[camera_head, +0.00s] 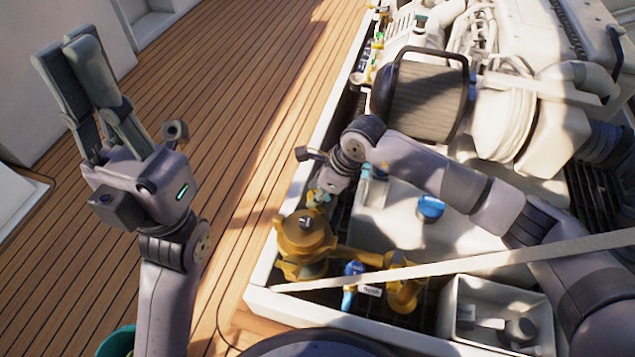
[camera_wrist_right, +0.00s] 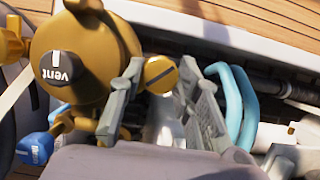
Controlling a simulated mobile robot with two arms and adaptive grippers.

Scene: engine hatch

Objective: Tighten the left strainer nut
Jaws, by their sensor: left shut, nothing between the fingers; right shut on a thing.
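The gold strainer (camera_head: 303,245) stands in the hatch's near left corner. In the right wrist view its gold body (camera_wrist_right: 115,50) fills the upper left, with a black knob marked "vent" (camera_wrist_right: 62,68). A small gold nut with a slotted face (camera_wrist_right: 160,75) sits beside the body, between the fingertips of my right gripper (camera_wrist_right: 163,80). My right gripper (camera_head: 318,196) reaches down just behind the strainer in the head view and is shut on the nut. Its fingertips are partly hidden there. My left gripper (camera_head: 64,52) is shut and empty, raised over the deck, away from the strainer.
A blue-handled valve (camera_head: 353,270) and gold pipework (camera_head: 405,285) lie right of the strainer. A pale strap (camera_head: 460,262) crosses above the hatch. A white open box (camera_head: 465,335) is at the near right. Teal hoses (camera_wrist_right: 235,100) run beside the right gripper. The wooden deck (camera_head: 230,90) is clear.

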